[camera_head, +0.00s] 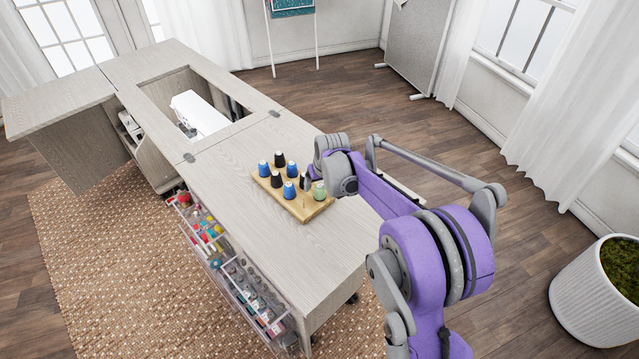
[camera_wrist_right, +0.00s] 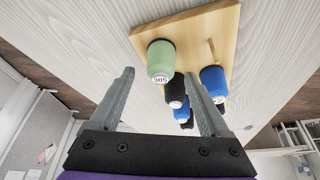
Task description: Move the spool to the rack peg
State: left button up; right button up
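The wooden rack (camera_head: 304,214) stands on the cabinet top and holds several blue and black thread spools. A green spool (camera_head: 319,191) stands upright at the rack's right corner; it also shows in the right wrist view (camera_wrist_right: 161,57), with a white label on its end. A bare peg (camera_wrist_right: 211,49) shows beside it. My right gripper (camera_wrist_right: 160,74) is open, with the green spool seen between its two fingers; I cannot tell whether they touch it. In the head view my wrist hides most of this gripper. My left gripper is not in view.
The cabinet top (camera_head: 235,158) is clear around the rack. A white sewing machine (camera_head: 198,113) sits in the recess farther back. A clear drawer unit (camera_head: 232,268) with colored spools hangs on the cabinet's front. A planter (camera_head: 590,300) stands at right.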

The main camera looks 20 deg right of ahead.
jog(key=v, duration=1)
jog(key=shift+r+p, duration=0.3)
jog(key=shift+r, duration=0.1)
jog(key=shift+s, duration=0.1)
jog(key=s+a+r+p, duration=0.15)
jog(key=s+a, duration=0.25)
jog(key=s, duration=0.4)
jog(key=s+a+r+p, duration=0.1)
jog(key=s+a+r, duration=0.15)
jog(key=s, duration=0.65)
jog(key=s+a+f+p, duration=0.1)
jog(key=s+f, duration=0.1)
jog(key=s, duration=0.4)
jog(key=s+a+f+n+p, duration=0.1)
jog(key=s+a+f, duration=0.1)
jog(key=s, duration=0.4)
jog(key=shift+f+t, duration=0.4)
jog(key=shift+f, duration=0.15)
jog(key=shift+a, duration=0.15)
